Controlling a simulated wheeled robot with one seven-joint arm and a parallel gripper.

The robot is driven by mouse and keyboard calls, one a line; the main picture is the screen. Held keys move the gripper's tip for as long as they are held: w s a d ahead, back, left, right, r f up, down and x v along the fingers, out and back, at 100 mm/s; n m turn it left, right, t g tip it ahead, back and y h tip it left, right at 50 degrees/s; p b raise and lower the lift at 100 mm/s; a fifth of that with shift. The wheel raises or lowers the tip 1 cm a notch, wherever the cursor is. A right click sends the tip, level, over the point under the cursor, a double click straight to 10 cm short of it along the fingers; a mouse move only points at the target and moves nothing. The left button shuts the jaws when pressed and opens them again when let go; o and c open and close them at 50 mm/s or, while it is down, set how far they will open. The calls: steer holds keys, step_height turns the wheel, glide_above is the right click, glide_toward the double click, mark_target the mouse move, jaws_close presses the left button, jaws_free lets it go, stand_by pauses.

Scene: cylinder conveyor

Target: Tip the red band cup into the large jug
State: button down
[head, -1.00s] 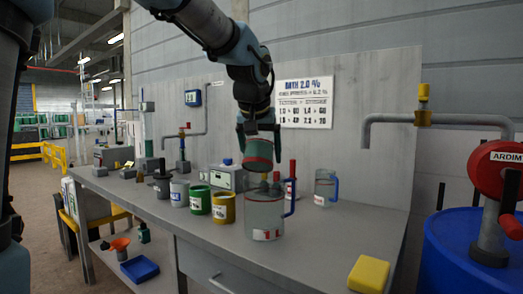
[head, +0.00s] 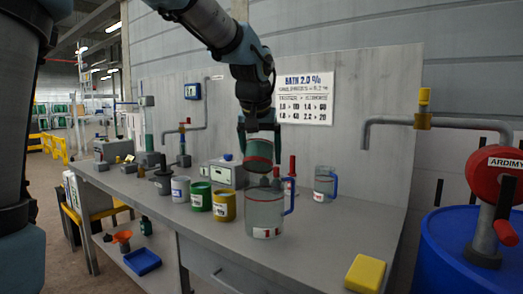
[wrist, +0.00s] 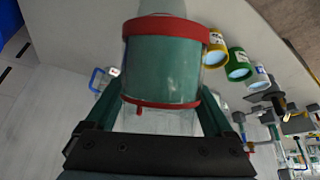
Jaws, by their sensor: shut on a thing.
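In the wrist view the cup (wrist: 163,70) fills the upper middle between the fingers (wrist: 158,105). The large jug (head: 264,215) is clear, with a blue handle on its right and a red-marked label, and stands upright on the bench below the cup. In the wrist view the jug is mostly hidden behind the cup. I cannot tell whether liquid is flowing or what the jug holds.
A yellow cup (head: 224,204), a green cup (head: 200,196) and a white cup (head: 180,189) stand left of the jug. A smaller clear jug (head: 324,184) stands behind right. A yellow sponge-like block (head: 366,273) lies at the front right.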

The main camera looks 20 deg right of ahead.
steer(key=shift+s+f+g+y+p, duration=0.1)
steer(key=shift+f+g+y+p, duration=0.7)
steer(key=shift+p, duration=2.1)
steer(key=shift+f+g+y+p, duration=0.45)
steer(key=shift+g+p, duration=0.65)
steer(key=shift+p, duration=1.8)
steer(key=shift+w+r+g+y+p, duration=0.1)
steer(key=shift+r+g+y+p, duration=0.45)
steer(key=shift+p, duration=2.15)
steer(key=shift+w+r+g+y+p, duration=0.1)
steer(key=shift+g+y+p, duration=0.7)
steer(key=shift+p, duration=1.9)
steer(key=shift+d+f+g+p, duration=0.1)
steer(key=shift+f+g+p, duration=0.15)
steer(key=shift+g+p, duration=0.25)
steer(key=shift+w+f+g+y, duration=0.1)
steer(key=shift+f+g+y, duration=0.2)
steer(key=shift+f+g, duration=0.1)
steer(key=shift+r, duration=0.15)
